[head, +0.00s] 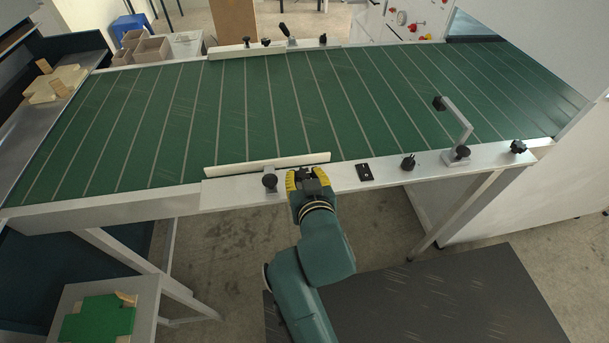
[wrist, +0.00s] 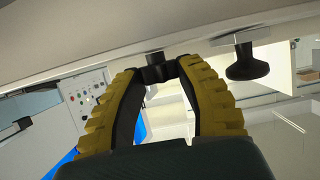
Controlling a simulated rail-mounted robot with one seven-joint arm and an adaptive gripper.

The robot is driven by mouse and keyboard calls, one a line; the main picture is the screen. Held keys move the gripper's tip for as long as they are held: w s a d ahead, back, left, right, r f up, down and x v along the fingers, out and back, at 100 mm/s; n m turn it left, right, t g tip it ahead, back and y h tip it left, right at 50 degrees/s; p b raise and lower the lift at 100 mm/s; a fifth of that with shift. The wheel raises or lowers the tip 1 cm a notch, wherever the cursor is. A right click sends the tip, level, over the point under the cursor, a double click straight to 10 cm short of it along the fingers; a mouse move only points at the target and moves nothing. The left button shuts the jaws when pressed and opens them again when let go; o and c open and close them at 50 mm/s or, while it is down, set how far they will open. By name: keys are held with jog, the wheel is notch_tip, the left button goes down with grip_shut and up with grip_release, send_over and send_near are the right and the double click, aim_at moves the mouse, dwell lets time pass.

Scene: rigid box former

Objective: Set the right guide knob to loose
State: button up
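The near guide (head: 268,162) is a long pale bar at the front edge of the green conveyor. My gripper (head: 308,178), with yellow ribbed fingers, is at the front rail near the guide's right end. In the wrist view, a black knob (wrist: 155,70) under the pale rail sits between the fingertips (wrist: 158,72). The fingers appear closed against both its sides. In the head view the gripper mostly hides this knob. A second black knob (head: 270,181) stands to its left; a free black knob also shows in the wrist view (wrist: 246,64). I cannot read any loose or tight marking.
The front rail (head: 345,180) also carries a black plate (head: 364,172), a black knob (head: 408,163), a bracket (head: 459,128) and an end knob (head: 518,146). A far guide (head: 265,49) with knobs lies across the empty green belt (head: 240,110). A small table with a green piece (head: 98,318) stands lower left.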

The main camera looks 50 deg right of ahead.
grip_shut()
jog(key=shift+s+r+n+y+p, duration=0.15)
jog(key=shift+n+y+p, duration=0.3)
jog(key=shift+p, duration=0.5)
jog(key=shift+d+r+n+t+y+p, duration=0.15)
jog(key=shift+n+t+y+p, duration=0.4)
jog(key=shift+p, duration=0.7)
jog(key=n+y+p, duration=0.1)
jog(key=n+t+y+p, duration=0.1)
jog(key=shift+s+d+y, duration=0.1)
jog(key=shift+d+y, duration=0.1)
jog(key=shift+y, duration=0.2)
jog(key=shift+d+f+n+t+y, duration=0.1)
jog(key=shift+f+n+t+y, duration=0.25)
jog(key=shift+n+y, duration=0.75)
jog(key=n+y, duration=0.1)
jog(key=n+y+b, duration=0.1)
jog(key=y, duration=0.1)
jog(key=shift+d+f+n+b, duration=0.2)
jog(key=shift+n+b, duration=0.1)
jog(key=shift+n, duration=0.1)
jog(key=n+g+y+b, duration=0.2)
jog(key=n+y+b, duration=0.2)
jog(key=n+y, duration=0.1)
jog(key=shift+w, duration=0.2)
jog(key=shift+g+y, duration=0.4)
jog(key=shift+y, duration=0.1)
